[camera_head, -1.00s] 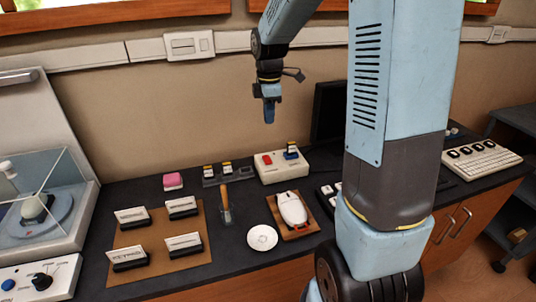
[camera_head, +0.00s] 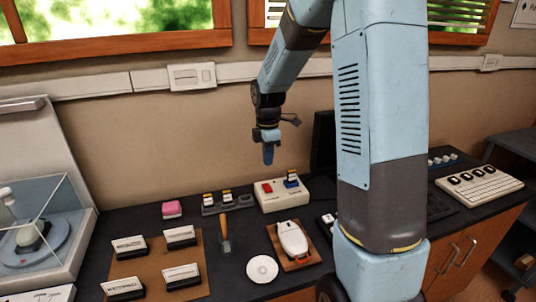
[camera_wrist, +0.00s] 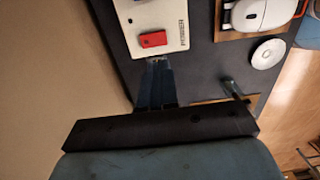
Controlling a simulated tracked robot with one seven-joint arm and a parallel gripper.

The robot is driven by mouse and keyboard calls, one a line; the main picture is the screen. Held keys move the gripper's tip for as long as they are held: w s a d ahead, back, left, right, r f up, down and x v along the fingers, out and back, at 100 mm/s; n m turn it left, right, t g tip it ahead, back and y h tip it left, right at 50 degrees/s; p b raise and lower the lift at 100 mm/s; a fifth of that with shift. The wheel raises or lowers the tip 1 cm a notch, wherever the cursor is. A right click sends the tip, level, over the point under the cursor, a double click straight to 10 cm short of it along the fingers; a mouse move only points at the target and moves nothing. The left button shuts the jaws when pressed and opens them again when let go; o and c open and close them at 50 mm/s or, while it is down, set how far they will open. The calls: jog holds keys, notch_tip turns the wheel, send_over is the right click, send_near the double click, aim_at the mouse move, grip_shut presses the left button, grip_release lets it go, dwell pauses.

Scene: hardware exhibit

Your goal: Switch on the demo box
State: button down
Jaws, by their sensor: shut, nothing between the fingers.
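The demo box (camera_head: 285,202) is a cream box at the back of the dark bench. In the wrist view the red switch (camera_wrist: 153,39) lies on the cream box (camera_wrist: 165,15) near printed lettering that seems to read POWER. My gripper (camera_head: 268,155) points down above the box, apart from it, and is shut and empty. In the wrist view its blue fingers (camera_wrist: 157,80) end just short of the box's edge.
A grey rack (camera_head: 228,207) with small blocks stands left of the box. A white mouse (camera_head: 292,238) on a brown board, a white disc (camera_head: 262,269) and an upright wooden-handled tool (camera_head: 225,232) are in front. A pink block (camera_head: 172,208) lies further left. The wall is close behind.

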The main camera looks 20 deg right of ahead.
aim_at(268, 188)
notch_tip(268, 188, down, 10)
dwell(0.5)
jog(key=shift+s+f, duration=0.15)
jog(key=shift+f, duration=0.1)
dwell(0.3)
jog(key=shift+w+r, duration=0.2)
jog(key=shift+w, duration=0.65)
jog(key=shift+r, duration=0.15)
